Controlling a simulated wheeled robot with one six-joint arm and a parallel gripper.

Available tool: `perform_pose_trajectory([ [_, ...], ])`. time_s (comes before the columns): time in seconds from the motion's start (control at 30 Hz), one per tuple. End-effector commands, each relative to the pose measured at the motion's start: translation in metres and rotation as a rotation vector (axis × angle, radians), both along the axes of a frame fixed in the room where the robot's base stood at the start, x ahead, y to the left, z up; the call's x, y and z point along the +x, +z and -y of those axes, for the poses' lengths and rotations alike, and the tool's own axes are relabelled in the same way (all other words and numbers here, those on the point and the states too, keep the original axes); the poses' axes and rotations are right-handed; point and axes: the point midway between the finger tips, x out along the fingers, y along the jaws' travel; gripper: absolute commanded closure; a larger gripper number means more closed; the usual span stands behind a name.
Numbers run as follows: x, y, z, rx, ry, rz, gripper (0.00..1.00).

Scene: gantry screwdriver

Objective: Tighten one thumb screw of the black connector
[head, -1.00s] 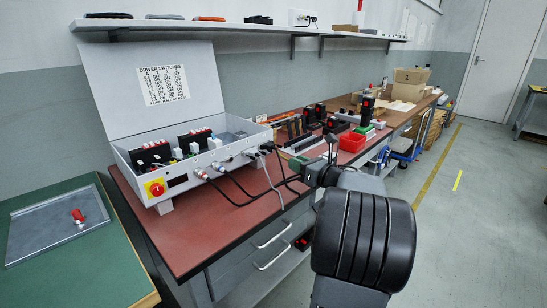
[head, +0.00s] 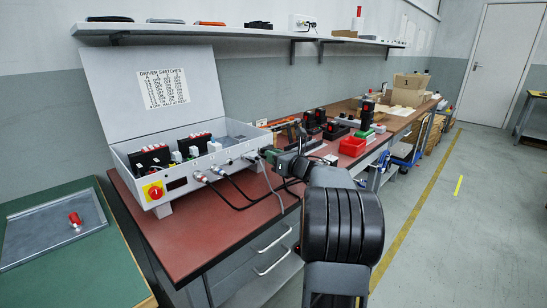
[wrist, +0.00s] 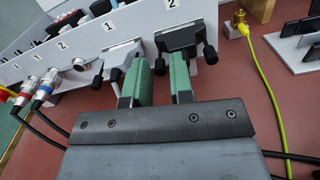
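The black connector (wrist: 181,38) is plugged into the light grey box front beside the label 2. Its left thumb screw (wrist: 160,66) shows between my fingertips in the wrist view, and its right thumb screw (wrist: 210,53) lies outside my right finger. My gripper (wrist: 160,74) has two green fingers, spread apart with a gap between them. I cannot tell whether either finger touches the left screw. In the head view my gripper (head: 270,155) is at the right end of the box (head: 172,192) front and hides the connector.
A grey connector (wrist: 115,58) with black thumb screws sits just left of my fingers. Round cable plugs (wrist: 43,88) are further left. A brass fitting with a yellow-green cable (wrist: 252,52) stands to the right.

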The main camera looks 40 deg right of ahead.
Motion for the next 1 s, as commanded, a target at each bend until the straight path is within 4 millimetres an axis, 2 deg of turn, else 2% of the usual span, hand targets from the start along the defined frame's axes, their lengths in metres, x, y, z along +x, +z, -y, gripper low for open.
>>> perform_pose_trajectory([
  [0.07,-0.0002,0.0000,0.0000,0.000,0.000,0.000,0.79],
  [0.3,-0.0004,0.0000,0.0001,0.000,0.000,0.000,1.00],
  [0.53,-0.0005,0.0001,0.0000,0.017,0.000,-0.003,1.00],
  [0.8,-0.0005,0.0003,-0.0002,0.236,0.000,-0.043,1.00],
  [1.0,-0.0006,-0.0003,-0.0001,0.266,0.000,-0.048,1.00],
])
